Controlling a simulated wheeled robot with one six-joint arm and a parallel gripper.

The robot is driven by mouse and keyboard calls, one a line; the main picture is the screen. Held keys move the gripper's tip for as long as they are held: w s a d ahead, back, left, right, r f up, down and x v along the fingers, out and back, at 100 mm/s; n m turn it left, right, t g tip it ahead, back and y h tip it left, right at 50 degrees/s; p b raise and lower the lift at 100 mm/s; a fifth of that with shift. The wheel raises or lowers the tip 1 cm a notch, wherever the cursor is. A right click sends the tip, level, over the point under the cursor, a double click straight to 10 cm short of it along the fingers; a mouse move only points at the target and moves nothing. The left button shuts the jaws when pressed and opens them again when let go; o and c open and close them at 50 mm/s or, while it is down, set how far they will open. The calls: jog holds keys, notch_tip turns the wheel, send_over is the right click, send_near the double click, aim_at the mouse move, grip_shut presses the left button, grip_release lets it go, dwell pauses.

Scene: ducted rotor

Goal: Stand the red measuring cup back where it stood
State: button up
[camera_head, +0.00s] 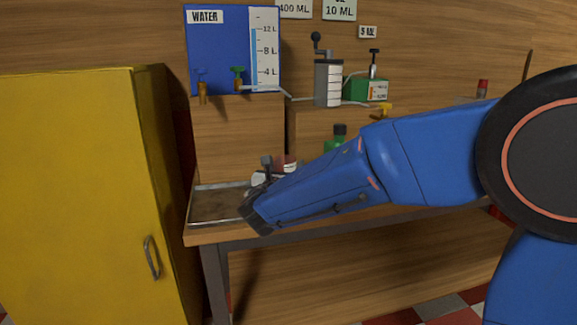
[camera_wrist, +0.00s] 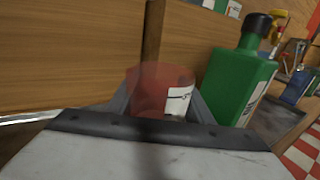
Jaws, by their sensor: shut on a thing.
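The red measuring cup (camera_wrist: 146,90) is see-through, with a white marked label, and stands between the two fingers of my gripper (camera_wrist: 160,103) in the wrist view. My gripper is shut on it. In the head view a small part of the red cup (camera_head: 290,160) shows behind my blue arm, close to my gripper (camera_head: 268,168) at the tray's right side. The cup's base is hidden, so I cannot tell whether it touches the surface below.
A green bottle with a black cap (camera_wrist: 238,80) stands close to the right of the cup. A metal tray (camera_head: 204,187) lies at the bench's left end. A blue water tank (camera_head: 222,55) and a grey cylinder (camera_head: 328,80) stand on wooden blocks behind. A yellow cabinet (camera_head: 80,190) is at left.

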jog(key=shift+f, duration=0.4)
jog(key=o, duration=1.3)
jog(key=s+a, duration=0.3)
jog(key=s, duration=1.4)
jog(key=s+d+f+m+g+h, duration=0.25)
jog(key=d+f+m+g, duration=0.4)
jog(key=d, duration=0.85)
jog(key=s+d+f+m+g+h, duration=0.15)
jog(key=s+d+m+g, duration=0.25)
jog(key=d+m, duration=0.85)
jog(key=s+d+f+m+y, duration=0.2)
jog(key=s+m, duration=0.3)
jog(key=s, duration=0.1)
jog(key=s+d+f+m+g+y, duration=0.1)
jog(key=s+d+m+y, duration=0.2)
jog(key=s+m, duration=0.2)
jog(key=s+d+f+m+g+y, duration=0.1)
jog(key=s+d+f+m+y, duration=0.1)
jog(key=s+m, duration=0.2)
jog(key=shift+s+d+f+m, duration=0.1)
jog(key=shift+s+f+m, duration=0.1)
jog(key=shift+s, duration=0.45)
jog(key=shift+s+d+f+m, duration=0.1)
jog(key=shift+s+m, duration=0.1)
jog(key=shift+s, duration=0.45)
